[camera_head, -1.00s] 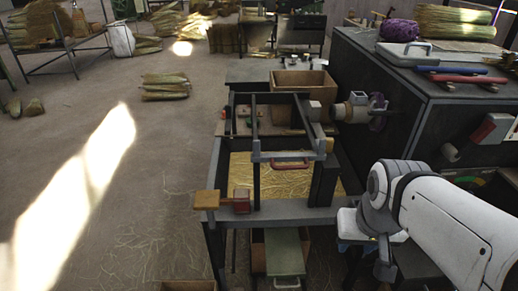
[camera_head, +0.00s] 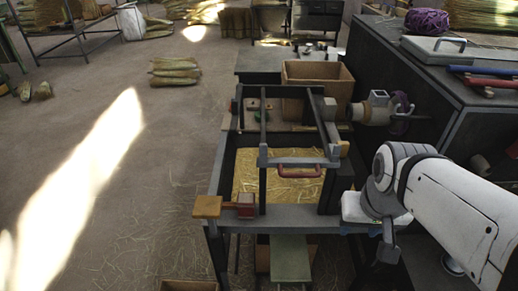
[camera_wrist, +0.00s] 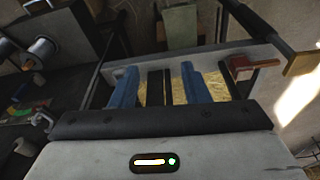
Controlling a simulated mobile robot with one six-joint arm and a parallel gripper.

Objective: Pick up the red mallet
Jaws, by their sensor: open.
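The red mallet (camera_head: 245,205) lies on the near left corner of the grey bench frame in the head view. Its red head faces right and its brown handle points left toward a yellow-brown block. In the wrist view the mallet (camera_wrist: 240,65) is at the upper right, outside and right of my fingers. My gripper (camera_wrist: 160,76) shows two blue fingers spread apart with nothing held between them. In the head view my wrist is at the right side of the bench, apart from the mallet; the fingers are mostly hidden there.
The yellow-brown block (camera_head: 207,207) sits at the bench corner. A dark upright frame with a red handle (camera_head: 300,170) stands over the straw-filled bench. A green panel (camera_head: 290,258) is below. A dark cabinet (camera_head: 480,125) stands right. Open floor lies left.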

